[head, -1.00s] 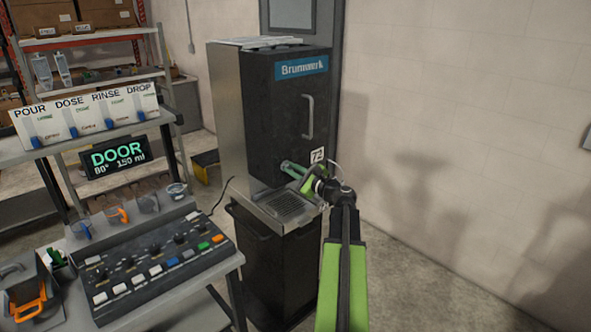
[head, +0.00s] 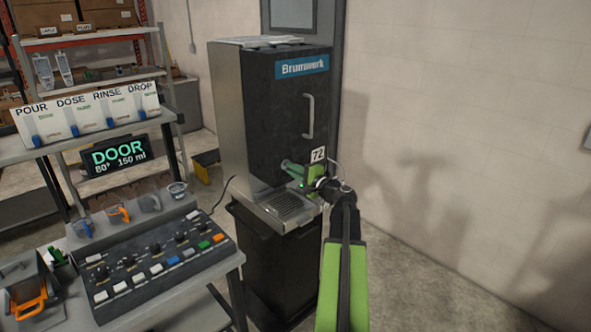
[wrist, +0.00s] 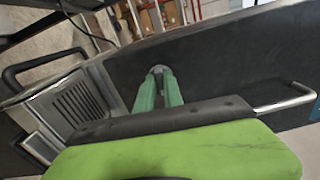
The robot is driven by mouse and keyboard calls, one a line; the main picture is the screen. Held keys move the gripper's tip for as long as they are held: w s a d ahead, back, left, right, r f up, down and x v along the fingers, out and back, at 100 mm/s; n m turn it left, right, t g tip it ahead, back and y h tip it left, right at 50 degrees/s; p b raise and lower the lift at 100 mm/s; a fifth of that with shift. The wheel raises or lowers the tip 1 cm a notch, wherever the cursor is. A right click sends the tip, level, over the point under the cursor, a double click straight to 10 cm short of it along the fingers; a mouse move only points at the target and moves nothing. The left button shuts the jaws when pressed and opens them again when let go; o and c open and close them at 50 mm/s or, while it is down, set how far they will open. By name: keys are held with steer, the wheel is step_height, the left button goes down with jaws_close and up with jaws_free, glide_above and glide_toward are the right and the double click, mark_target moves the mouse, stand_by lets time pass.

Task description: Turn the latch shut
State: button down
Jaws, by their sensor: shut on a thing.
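The dark dispenser (head: 290,110) with the blue "Brunnwerk" sign has its door closed or nearly so; I cannot tell which. My gripper (head: 289,166) reaches in from the right, with its green fingers at the lower part of the door front. In the wrist view, the fingers of my gripper (wrist: 158,88) are closed together around a small grey rounded piece, which looks like the latch (wrist: 158,69), against the dark door. The fingers hide most of it, so its angle cannot be read. In the head view the latch is hidden by the fingertips.
A metal drip tray (head: 291,206) juts out below the fingers. A door handle (head: 308,116) stands above them. A control panel (head: 160,262) and a "DOOR" display (head: 119,155) are at left. The wall and floor at right are clear.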

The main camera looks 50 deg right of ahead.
steer(key=shift+a+f+n, duration=0.1)
steer(key=shift+a+n, duration=0.1)
steer(key=shift+n, duration=0.3)
steer(key=c, duration=1.5)
jaws_free()
steer(key=shift+o, duration=0.2)
steer(key=shift+d, duration=0.1)
steer(key=s+a, duration=0.1)
steer(key=s, duration=1.6)
steer(key=shift+s, duration=0.2)
steer(key=shift+a, duration=0.1)
